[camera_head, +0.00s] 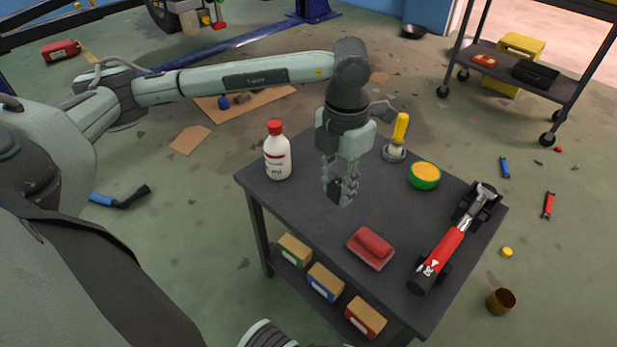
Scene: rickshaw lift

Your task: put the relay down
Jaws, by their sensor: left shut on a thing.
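My left gripper (341,192) comes in from the left and points down over the middle of the dark grey cart top (322,228). Its fingers are shut on a small dark block, the relay (334,190). The fingers partly hide the relay. It is low over the cart top; I cannot tell whether it touches. My right gripper is not in view.
Small boxes (325,281) lie on the lower shelf.

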